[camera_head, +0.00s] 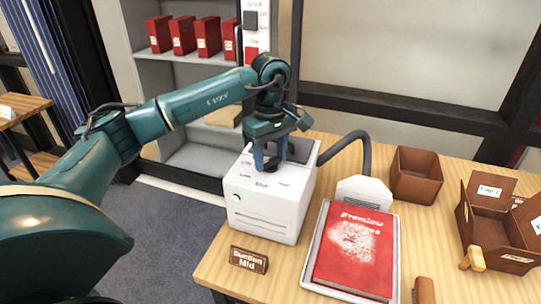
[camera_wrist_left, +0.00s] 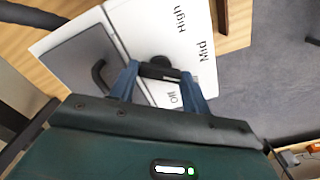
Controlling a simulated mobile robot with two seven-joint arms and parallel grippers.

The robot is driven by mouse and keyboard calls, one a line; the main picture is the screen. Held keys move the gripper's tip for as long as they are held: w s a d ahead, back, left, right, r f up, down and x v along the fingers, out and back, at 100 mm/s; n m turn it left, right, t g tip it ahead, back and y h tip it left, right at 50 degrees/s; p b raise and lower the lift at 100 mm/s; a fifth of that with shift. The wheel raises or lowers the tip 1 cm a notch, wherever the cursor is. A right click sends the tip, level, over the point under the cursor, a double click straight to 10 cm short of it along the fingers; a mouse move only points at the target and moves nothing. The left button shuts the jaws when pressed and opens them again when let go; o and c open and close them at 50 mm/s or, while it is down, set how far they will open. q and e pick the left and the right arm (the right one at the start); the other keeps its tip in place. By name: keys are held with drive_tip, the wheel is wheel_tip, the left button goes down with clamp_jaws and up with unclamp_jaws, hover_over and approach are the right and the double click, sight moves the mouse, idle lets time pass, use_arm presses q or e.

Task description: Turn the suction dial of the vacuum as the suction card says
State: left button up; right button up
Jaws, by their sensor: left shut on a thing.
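The vacuum (camera_head: 262,207) is a white box on the table, with a green light on its front and a dark hose at its back. The suction card (camera_head: 248,260) is a small brown plaque in front of it and reads "Suction Mid". My left gripper (camera_head: 268,160) reaches down onto the vacuum's top and is shut on the dark suction dial (camera_wrist_left: 162,64), seen between the blue fingers in the left wrist view. "High" and "Mid" are printed beside the dial; another label is partly hidden. I cannot tell where the dial points. My right gripper is not in view.
A red book (camera_head: 352,250) lies in a white tray (camera_head: 392,296) right of the vacuum. A brown open box (camera_head: 414,178) and a partly folded box (camera_head: 490,222) stand farther right. Shelves with red boxes (camera_head: 183,36) are behind. A wooden-handled tool (camera_head: 424,290) lies at the front.

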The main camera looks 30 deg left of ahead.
sight(270, 160)
use_arm(q)
drive_tip(key=n, duration=0.6)
drive_tip(key=shift+r+n, duration=0.1)
drive_tip(key=shift+n, duration=0.2)
drive_tip(key=shift+a, duration=0.1)
idle(0.3)
drive_tip(key=o, duration=1)
wheel_tip(270, 160, up, 13)
idle(0.5)
